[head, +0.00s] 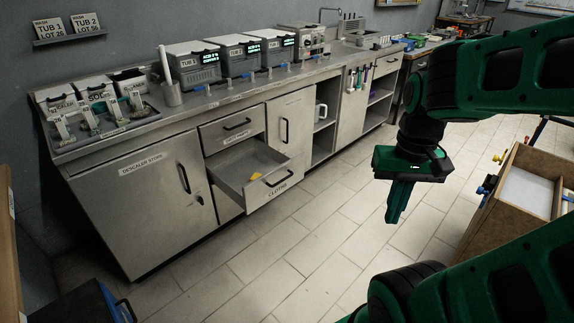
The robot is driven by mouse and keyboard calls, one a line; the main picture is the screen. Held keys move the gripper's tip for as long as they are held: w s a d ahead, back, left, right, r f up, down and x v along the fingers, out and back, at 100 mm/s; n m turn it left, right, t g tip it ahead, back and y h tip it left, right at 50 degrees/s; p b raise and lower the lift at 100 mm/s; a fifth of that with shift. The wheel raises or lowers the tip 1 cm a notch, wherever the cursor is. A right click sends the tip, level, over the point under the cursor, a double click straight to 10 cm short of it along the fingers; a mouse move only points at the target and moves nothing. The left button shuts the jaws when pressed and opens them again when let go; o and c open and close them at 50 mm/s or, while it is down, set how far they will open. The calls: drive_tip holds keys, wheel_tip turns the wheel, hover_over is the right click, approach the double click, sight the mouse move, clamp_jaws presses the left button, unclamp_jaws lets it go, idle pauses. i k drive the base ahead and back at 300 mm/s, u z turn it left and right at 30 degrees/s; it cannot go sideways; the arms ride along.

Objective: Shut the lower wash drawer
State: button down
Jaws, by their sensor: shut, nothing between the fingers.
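The lower drawer (273,190) stands pulled well out of the metal counter, below a shut upper drawer (231,124). It has a white front with a dark handle and a label that seems to read CLOTHS. A small yellow thing (256,176) lies inside it. My gripper (393,219) hangs pointing down over the floor, to the right of the drawer and well apart from it. Its fingers are shut with nothing between them.
The counter (322,63) runs along the wall with several tub units on top. A wooden box (512,212) stands at the right. A dark blue bin (88,303) is at the lower left. The tiled floor (300,247) before the drawer is clear.

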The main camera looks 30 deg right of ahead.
sight(231, 170)
drive_tip(key=i, duration=0.95)
drive_tip(key=z, duration=0.05)
